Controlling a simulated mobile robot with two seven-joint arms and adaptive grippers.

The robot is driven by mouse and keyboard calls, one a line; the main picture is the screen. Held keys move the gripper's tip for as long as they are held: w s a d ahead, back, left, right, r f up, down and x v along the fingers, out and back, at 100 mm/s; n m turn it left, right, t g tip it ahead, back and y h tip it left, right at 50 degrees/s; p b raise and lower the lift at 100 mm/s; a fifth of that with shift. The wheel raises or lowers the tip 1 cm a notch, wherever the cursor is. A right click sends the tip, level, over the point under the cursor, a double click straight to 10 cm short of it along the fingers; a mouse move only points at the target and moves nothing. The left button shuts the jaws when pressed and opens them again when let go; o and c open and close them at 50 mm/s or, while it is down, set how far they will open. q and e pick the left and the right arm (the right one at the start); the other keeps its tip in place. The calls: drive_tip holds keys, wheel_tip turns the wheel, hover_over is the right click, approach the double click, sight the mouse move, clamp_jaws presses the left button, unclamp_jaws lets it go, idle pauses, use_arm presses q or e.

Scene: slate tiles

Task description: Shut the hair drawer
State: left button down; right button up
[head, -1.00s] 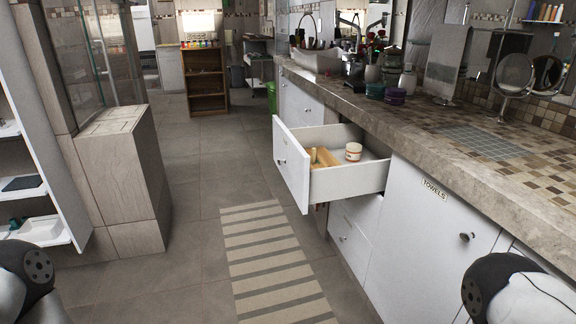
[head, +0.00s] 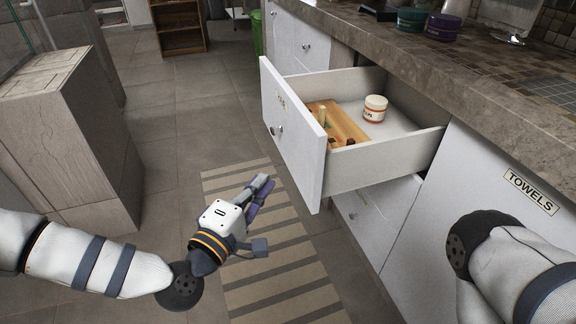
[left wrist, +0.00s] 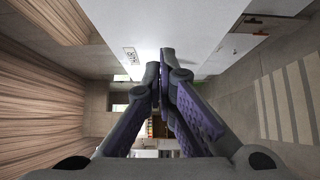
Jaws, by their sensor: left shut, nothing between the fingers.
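The hair drawer (head: 292,132) stands pulled out from the white cabinet under the counter in the head view. Its white front has a small label and a round knob. Inside lie a wooden tray (head: 338,122) with small items and a white jar (head: 375,109). My left gripper (head: 262,184) is shut and empty, in front of and below the drawer front, apart from it in the head view. In the left wrist view the shut fingers (left wrist: 160,68) point past the white drawer front (left wrist: 175,30), whose HAIR label shows. My right gripper is out of view; only my right arm shows.
A closed white door labelled TOWELS (head: 531,192) is right of the drawer. The stone counter (head: 420,50) runs above. A striped mat (head: 275,270) lies on the floor below.

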sight(299, 153)
use_arm(q)
drive_tip(key=shift+w+d, duration=2.55)
drive_tip(key=shift+d, duration=0.25)
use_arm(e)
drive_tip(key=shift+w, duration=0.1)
